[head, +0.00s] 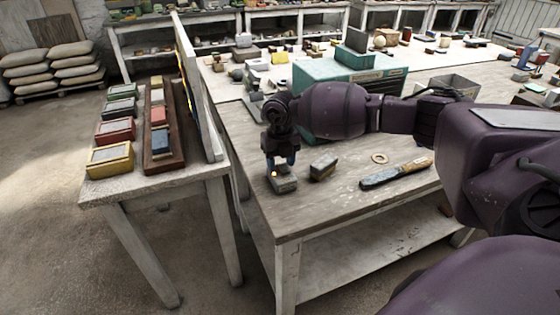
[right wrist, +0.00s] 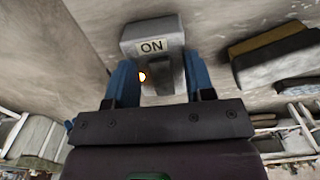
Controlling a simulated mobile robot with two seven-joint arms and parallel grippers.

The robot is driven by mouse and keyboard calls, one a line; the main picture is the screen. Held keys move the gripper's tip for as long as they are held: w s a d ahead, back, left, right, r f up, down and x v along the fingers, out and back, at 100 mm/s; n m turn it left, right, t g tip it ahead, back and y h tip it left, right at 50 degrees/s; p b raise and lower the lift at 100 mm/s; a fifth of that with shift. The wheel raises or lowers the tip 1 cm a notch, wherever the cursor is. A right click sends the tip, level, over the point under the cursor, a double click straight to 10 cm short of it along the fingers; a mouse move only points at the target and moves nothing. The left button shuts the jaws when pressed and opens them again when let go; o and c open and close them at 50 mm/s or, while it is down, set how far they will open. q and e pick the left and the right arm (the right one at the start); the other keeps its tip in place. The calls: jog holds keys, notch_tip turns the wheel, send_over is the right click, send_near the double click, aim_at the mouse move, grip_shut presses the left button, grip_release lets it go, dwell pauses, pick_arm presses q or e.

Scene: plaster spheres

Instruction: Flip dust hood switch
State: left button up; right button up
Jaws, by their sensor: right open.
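The dust hood switch (head: 284,185) is a small grey box near the left front corner of the wooden workbench. In the right wrist view the switch (right wrist: 150,31) shows a label reading "ON", a small glowing orange light and a grey raised part below the label. My right gripper (head: 281,160) points down at the switch from above. Its blue fingers (right wrist: 160,82) are open, one on each side of the raised part. I cannot tell whether they touch it. My left gripper is not in view.
A dark block (head: 323,168) lies just right of the switch. A ring (head: 380,158) and a blue-bladed, wooden-handled tool (head: 396,173) lie farther right. A teal chest (head: 318,70) stands behind my arm. A side table (head: 143,186) with coloured boxes stands left.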

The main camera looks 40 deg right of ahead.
jog(key=shift+c, duration=0.3)
grip_shut()
jog(key=shift+s+r+t+p, duration=0.2)
jog(key=shift+r+t+p, duration=0.2)
jog(key=shift+t+p, duration=0.5)
jog(key=shift+p, duration=0.15)
jog(key=shift+s+a+t+h+p, duration=0.1)
jog(key=shift+s+t+h+p, duration=0.15)
jog(key=shift+t+h+p, duration=0.65)
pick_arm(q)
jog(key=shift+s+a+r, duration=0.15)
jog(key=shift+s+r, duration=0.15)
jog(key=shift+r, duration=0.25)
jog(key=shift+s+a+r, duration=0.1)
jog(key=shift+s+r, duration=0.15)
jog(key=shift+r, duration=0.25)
pick_arm(e)
jog(key=shift+t+y, duration=0.3)
jog(key=shift+t, duration=0.1)
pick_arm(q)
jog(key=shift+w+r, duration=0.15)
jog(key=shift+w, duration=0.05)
pick_arm(e)
jog(key=shift+f, duration=0.1)
